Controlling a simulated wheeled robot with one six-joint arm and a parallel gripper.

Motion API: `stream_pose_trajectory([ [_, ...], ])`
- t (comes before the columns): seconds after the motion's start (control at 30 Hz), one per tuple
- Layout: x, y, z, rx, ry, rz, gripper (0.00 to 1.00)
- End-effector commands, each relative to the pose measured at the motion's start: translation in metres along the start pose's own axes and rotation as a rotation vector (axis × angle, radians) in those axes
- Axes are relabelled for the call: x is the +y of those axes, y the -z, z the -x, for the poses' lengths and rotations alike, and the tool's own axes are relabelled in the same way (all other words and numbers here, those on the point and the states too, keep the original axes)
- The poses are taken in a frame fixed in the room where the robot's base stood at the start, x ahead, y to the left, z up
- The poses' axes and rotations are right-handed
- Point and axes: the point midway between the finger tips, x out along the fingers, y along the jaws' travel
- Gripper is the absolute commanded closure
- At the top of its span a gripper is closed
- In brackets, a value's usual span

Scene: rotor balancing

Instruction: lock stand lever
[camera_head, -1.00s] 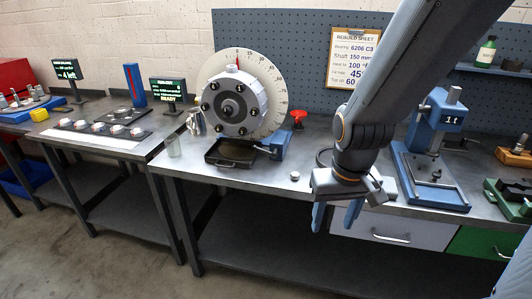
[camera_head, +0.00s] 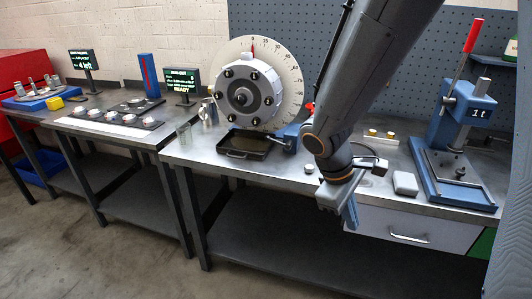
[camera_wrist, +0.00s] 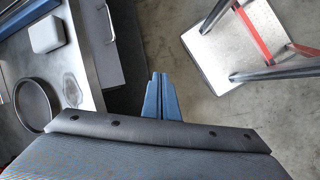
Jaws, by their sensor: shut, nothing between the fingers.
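The rotor (camera_head: 266,91) stands upright on the bench in front of a round white dial (camera_head: 294,75). A small red piece (camera_head: 309,107) shows just left of my arm; which part is the lever is not clear. My gripper (camera_head: 351,216) points down beyond the bench's front edge, right of the rotor and apart from it. In the wrist view its blue fingers (camera_wrist: 160,96) are together and empty, over the floor.
A black tray (camera_head: 244,145) sits below the rotor. A blue press (camera_head: 462,120) with a red handle stands at right.

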Motion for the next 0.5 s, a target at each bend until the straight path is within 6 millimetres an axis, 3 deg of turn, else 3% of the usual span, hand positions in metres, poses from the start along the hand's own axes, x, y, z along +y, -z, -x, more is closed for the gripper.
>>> stream_pose_trajectory([
  [0.1,0.020,0.022,-0.015,-0.078,-0.125,0.231,1.00],
  [0.27,0.053,0.059,-0.020,-0.177,-0.318,0.517,1.00],
  [0.5,0.091,0.149,-0.007,-0.309,-0.659,0.902,1.00],
])
